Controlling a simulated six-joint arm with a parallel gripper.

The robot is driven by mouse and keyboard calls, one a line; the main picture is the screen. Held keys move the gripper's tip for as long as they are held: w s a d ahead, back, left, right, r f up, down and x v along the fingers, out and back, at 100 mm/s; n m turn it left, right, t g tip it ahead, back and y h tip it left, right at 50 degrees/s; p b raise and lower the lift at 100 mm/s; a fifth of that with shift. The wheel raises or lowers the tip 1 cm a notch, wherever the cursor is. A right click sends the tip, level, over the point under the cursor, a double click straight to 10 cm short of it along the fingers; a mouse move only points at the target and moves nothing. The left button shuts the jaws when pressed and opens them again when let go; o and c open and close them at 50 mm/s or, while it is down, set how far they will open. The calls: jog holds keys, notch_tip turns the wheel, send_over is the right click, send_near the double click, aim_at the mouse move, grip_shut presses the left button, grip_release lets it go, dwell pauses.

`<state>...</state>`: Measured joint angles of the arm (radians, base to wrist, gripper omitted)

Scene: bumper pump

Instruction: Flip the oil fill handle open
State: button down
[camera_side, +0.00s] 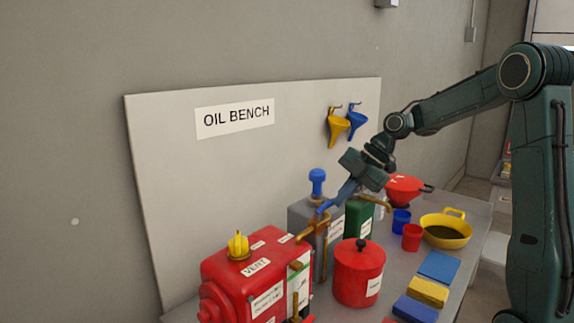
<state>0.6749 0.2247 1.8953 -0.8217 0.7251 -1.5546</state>
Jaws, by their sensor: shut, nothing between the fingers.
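A red pump (225,282) stands at the front left of the bench. A yellow knob-like part (238,246) sits on its top, behind a label reading VENT. A brass-coloured bent bar or pipe (318,232) rises at the pump's right end. I cannot tell which part is the oil fill handle; no readable label names it. My gripper (322,209) has blue fingers that point down and left, shut and empty. The fingertips are just above the top of the brass bar; whether they touch it is unclear.
A red lidded pot (360,279) stands right of the brass bar. A grey can with a blue knob (317,184) and a green container (358,220) stand behind. Cups, a yellow pan (446,230) and folded cloths (428,291) fill the right side. A panel (230,180) backs the bench.

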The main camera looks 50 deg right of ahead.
jog(key=shift+s, duration=0.1)
jog(key=s+d+r, duration=0.3)
jog(key=s+r, duration=0.5)
jog(key=r, duration=0.1)
jog(key=shift+d, duration=0.3)
dwell(0.4)
jog(key=shift+a, duration=0.1)
jog(key=a+m+h, duration=0.1)
jog(key=a+m, duration=0.4)
jog(key=a, duration=0.4)
jog(key=s+a+f+m+h, duration=0.1)
jog(key=s+a+f+m, duration=0.2)
jog(key=s+m, duration=0.3)
jog(key=s+a+f+m+h, duration=0.2)
jog(key=s+a+f+m, duration=0.1)
jog(key=s+m, duration=0.3)
jog(key=shift+s+a+m+t+h, duration=0.3)
jog(key=shift+s+a, duration=0.15)
jog(key=shift+s, duration=0.75)
